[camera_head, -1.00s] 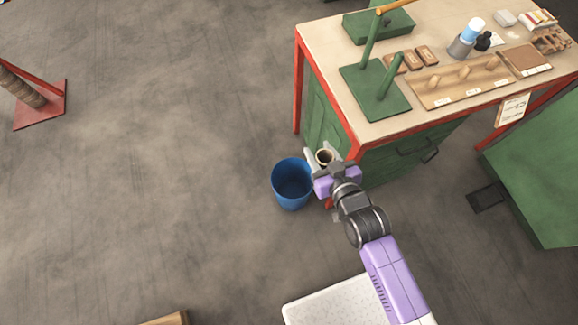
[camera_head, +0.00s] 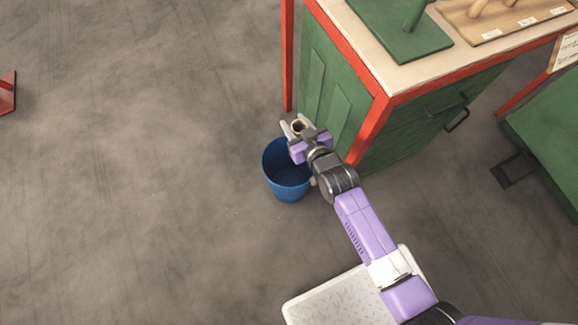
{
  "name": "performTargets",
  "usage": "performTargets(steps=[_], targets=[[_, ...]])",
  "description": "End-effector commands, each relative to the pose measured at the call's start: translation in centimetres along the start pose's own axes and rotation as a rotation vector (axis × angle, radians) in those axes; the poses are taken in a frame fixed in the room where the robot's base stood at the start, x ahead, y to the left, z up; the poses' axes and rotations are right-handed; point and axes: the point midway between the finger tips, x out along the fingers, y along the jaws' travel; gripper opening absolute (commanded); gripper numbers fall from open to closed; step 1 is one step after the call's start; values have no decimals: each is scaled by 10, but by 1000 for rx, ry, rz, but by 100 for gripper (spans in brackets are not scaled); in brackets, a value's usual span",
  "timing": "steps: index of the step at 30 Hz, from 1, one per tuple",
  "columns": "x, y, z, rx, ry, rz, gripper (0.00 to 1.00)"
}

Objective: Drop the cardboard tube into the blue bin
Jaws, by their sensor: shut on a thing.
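The cardboard tube (camera_head: 298,126) shows as a small tan ring with a dark hollow, end-on to the camera. My gripper (camera_head: 297,128) is shut on it. The gripper is above the far right part of the blue bin's rim as seen from here. The blue bin (camera_head: 288,189) stands upright on the floor beside the workbench; its inside is dark blue and looks empty where it shows. My gripper hides part of its rim. The height of the tube above the bin cannot be told.
The green workbench (camera_head: 330,95) with a red frame stands close to the right of the bin. A green base with a post (camera_head: 400,32) and a wooden tray (camera_head: 500,20) lie on its top. A green cabinet (camera_head: 550,140) is at far right.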

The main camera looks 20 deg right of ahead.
Motion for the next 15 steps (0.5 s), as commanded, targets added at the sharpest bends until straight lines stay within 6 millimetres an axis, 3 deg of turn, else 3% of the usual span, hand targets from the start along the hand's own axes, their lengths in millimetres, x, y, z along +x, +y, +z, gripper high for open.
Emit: performTargets(steps=[1,6,15], targets=[[15,0,24,0,1,0,1],[37,1,50,-1,1,1,1],[51,1,64,-2,1,1,1]])
